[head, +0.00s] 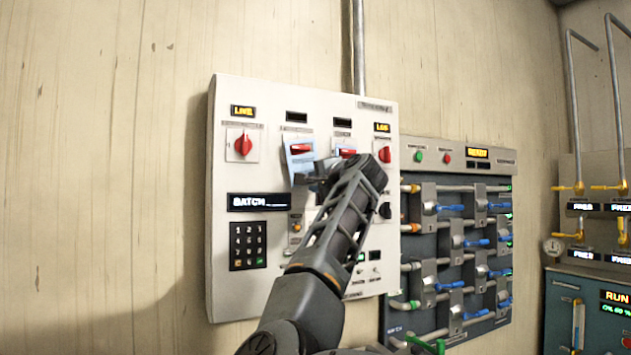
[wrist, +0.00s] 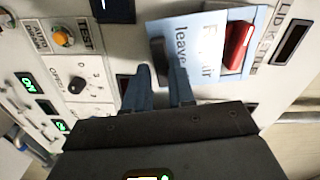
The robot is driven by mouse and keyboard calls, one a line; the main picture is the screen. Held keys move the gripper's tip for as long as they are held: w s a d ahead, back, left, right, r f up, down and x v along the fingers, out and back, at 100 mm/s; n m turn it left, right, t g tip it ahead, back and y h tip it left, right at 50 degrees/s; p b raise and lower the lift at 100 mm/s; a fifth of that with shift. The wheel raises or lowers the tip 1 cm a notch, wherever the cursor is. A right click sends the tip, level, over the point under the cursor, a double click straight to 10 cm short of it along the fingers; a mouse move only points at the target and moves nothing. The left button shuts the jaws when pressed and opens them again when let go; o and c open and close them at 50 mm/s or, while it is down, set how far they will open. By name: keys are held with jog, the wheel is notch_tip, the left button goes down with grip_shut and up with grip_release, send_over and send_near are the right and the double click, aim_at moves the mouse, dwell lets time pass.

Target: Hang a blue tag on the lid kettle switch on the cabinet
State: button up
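The white cabinet (head: 222,180) hangs on the wall with a row of red rotary switches. The lid kettle switch (head: 301,148) is the second from the left; its red handle (wrist: 239,45) and "LID KETTLE" label show in the wrist view. The blue tag (head: 293,166) lies around that handle, with the handle showing through its upper part; its printed face (wrist: 190,38) shows in the wrist view. My gripper (wrist: 162,72) is at the tag's lower end, its two fingers apart with a gap between them. Whether a finger touches the tag is unclear. My arm hides part of the panel.
Other red switches stand close by, one at far left (head: 243,145) and one at right (head: 384,155). A keypad (head: 248,245) and a BATCH display (head: 258,202) are lower left. A valve panel (head: 430,290) stands to the right. Bare wall is left.

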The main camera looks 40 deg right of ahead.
jog(key=o, duration=0.4)
jog(key=shift+s, duration=0.1)
jog(key=b+v, duration=0.2)
jog(key=v, duration=0.5)
jog(key=shift+s, duration=0.3)
jog(key=shift+a, duration=0.15)
